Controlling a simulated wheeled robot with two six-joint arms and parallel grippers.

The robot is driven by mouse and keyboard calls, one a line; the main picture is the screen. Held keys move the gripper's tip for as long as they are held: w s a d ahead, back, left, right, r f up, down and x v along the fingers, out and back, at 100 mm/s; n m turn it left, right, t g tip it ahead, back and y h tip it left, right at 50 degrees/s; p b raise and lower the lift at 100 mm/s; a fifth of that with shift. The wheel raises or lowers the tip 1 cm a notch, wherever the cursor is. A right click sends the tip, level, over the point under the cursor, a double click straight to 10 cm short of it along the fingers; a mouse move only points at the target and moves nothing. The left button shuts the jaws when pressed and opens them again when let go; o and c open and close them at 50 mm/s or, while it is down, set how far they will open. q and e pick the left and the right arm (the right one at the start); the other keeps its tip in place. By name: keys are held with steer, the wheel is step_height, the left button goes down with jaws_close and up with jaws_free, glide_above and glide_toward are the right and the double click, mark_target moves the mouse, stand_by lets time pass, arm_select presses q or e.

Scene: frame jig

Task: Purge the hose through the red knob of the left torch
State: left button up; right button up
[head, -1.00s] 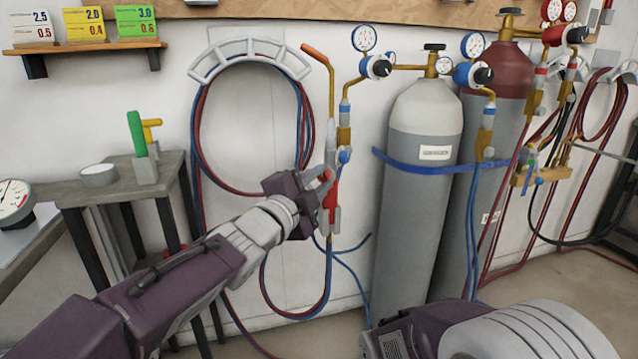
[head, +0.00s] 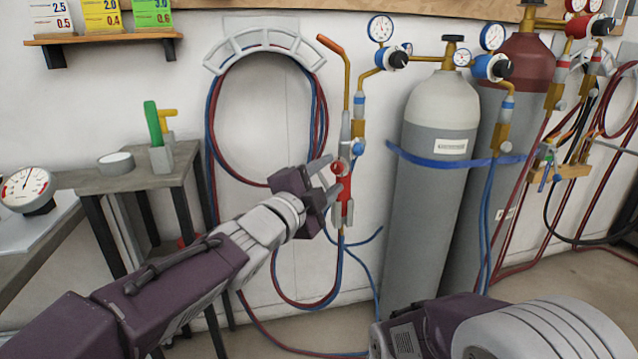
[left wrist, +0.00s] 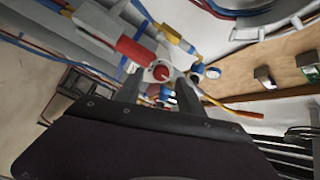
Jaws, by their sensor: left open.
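The left torch (head: 344,207) hangs upright on the wall, with a copper-coloured tube at its top and a red lower body. Its red knob (head: 338,167) faces my left gripper, and a blue knob (head: 358,149) sits just above. My left gripper (head: 329,179) is open, its fingertips at the torch, one above and one below the red knob in the head view. In the left wrist view the red knob (left wrist: 161,73) shows between and just beyond the fingertips (left wrist: 159,92). I cannot tell whether the fingers touch it. My right gripper is out of view.
A grey oxygen cylinder (head: 432,190) with a blue strap stands right of the torch, a red-topped one (head: 531,75) behind it. Hoses (head: 212,150) loop on a wall hanger. A small table (head: 130,170) stands left. A second torch (head: 548,160) hangs farther right.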

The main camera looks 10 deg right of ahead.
arm_select(q)
steer(key=p+v, duration=0.1)
steer(key=v, duration=0.6)
